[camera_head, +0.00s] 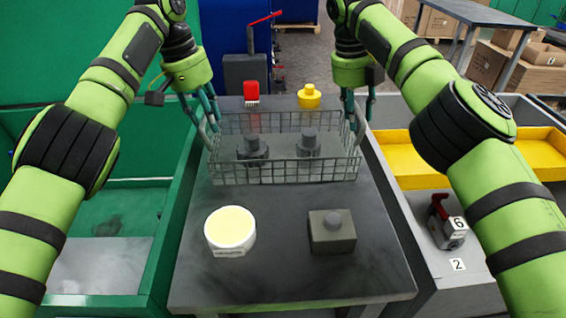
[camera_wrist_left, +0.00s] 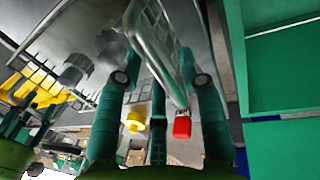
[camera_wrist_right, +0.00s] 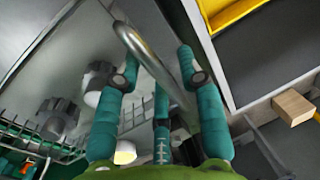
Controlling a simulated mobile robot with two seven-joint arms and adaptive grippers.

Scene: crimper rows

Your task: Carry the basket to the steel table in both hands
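The grey wire basket (camera_head: 285,172) appears to rest on the dark worktable (camera_head: 285,280), with two dark grey knobbed parts (camera_head: 253,150) (camera_head: 308,145) inside. My left gripper (camera_head: 203,108) is at its left handle, pointing down. In the left wrist view, the handle bar (camera_wrist_left: 152,50) runs between spread teal fingers. My right gripper (camera_head: 358,108) is at the right handle. In the right wrist view, that handle bar (camera_wrist_right: 150,60) also runs between spread fingers. Both grippers look open. A grey-topped table (camera_head: 475,14), possibly the steel table, stands at the back right.
A cream-topped round tub (camera_head: 230,229) and a grey knobbed block (camera_head: 332,232) sit in front of the basket. A red part (camera_head: 251,92) and a yellow knob (camera_head: 309,96) stand behind it. A green bin (camera_head: 105,210) is left; yellow trays (camera_head: 405,160) are right. Cartons (camera_head: 500,75) stand behind.

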